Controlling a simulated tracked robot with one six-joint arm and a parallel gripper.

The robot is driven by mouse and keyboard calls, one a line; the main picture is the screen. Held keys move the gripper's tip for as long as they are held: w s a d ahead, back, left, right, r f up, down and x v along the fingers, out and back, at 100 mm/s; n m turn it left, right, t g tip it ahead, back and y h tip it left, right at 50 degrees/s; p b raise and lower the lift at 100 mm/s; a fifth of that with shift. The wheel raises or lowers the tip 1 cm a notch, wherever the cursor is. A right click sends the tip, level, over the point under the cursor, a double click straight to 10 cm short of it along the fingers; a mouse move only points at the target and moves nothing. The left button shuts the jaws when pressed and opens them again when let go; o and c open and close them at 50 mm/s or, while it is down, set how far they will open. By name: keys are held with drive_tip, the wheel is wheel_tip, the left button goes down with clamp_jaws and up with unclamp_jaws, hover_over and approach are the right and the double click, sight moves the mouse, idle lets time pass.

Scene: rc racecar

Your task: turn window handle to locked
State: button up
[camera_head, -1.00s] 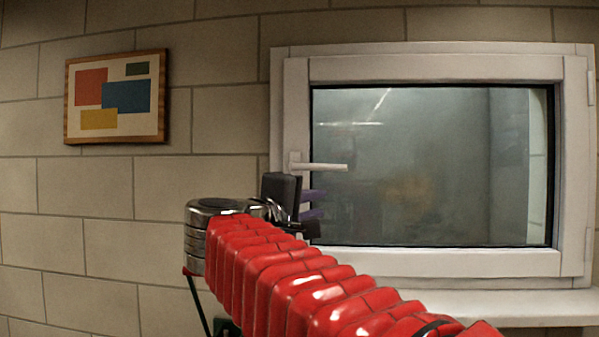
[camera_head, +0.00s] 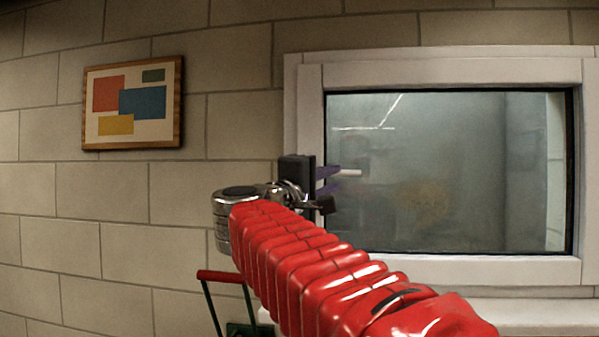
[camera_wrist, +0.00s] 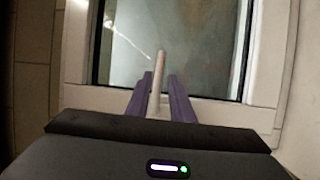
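The white window handle (camera_head: 351,172) lies about horizontal, its free end pointing right across the glass. My gripper (camera_head: 338,178) is at the handle and hides its base in the head view. Its purple fingers (camera_wrist: 160,78) show on both sides of the handle (camera_wrist: 160,62) in the wrist view. They look open, with narrow gaps beside the handle; firm contact does not show. The window (camera_head: 450,72) has a white frame, and its sash looks closed.
A white sill (camera_head: 540,312) juts out below the window. A framed picture (camera_head: 177,105) hangs on the block wall at the left. A red-topped thing with green legs (camera_head: 220,276) stands low at the left, under my arm. The wall between picture and window is clear.

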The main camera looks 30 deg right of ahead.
drive_tip(key=x, duration=1.1)
drive_tip(key=shift+f, duration=0.1)
drive_tip(key=shift+c, duration=0.4)
clamp_jaws()
